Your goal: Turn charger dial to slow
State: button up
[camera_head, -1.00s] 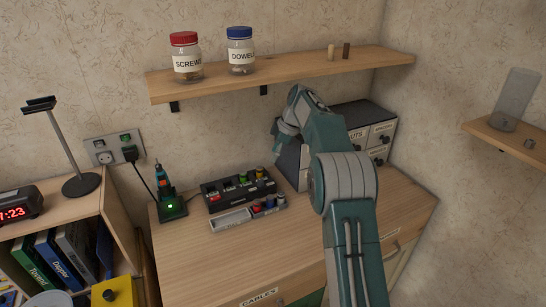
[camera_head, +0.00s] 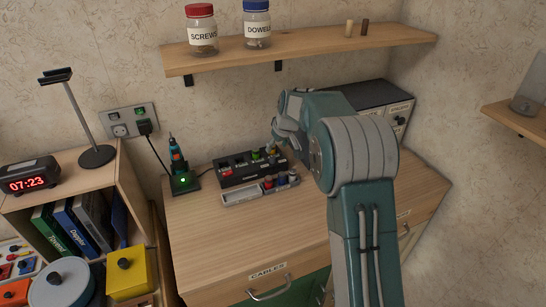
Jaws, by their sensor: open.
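A black charger stand (camera_head: 182,184) with a green light sits at the left of the wooden bench and holds an upright teal and orange tool (camera_head: 176,158). I cannot make out a dial on it or any slow marking. A black panel (camera_head: 240,173) with red, green and yellow controls is to its right; its labels are too small to read. My gripper (camera_head: 273,142) is open, beside the panel's right end, pointing down and left. It is mostly hidden behind my arm, and I cannot tell whether it touches the panel.
A grey tray (camera_head: 240,199) with several coloured pieces lies in front of the panel. A black cable runs from the wall socket (camera_head: 127,121). The bench's front left is clear.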

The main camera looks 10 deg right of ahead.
aim_at(273, 157)
jog(key=x, duration=0.6)
jog(key=shift+w+f, duration=0.15)
jog(key=shift+f, duration=0.2)
jog(key=shift+c, duration=0.4)
grip_shut()
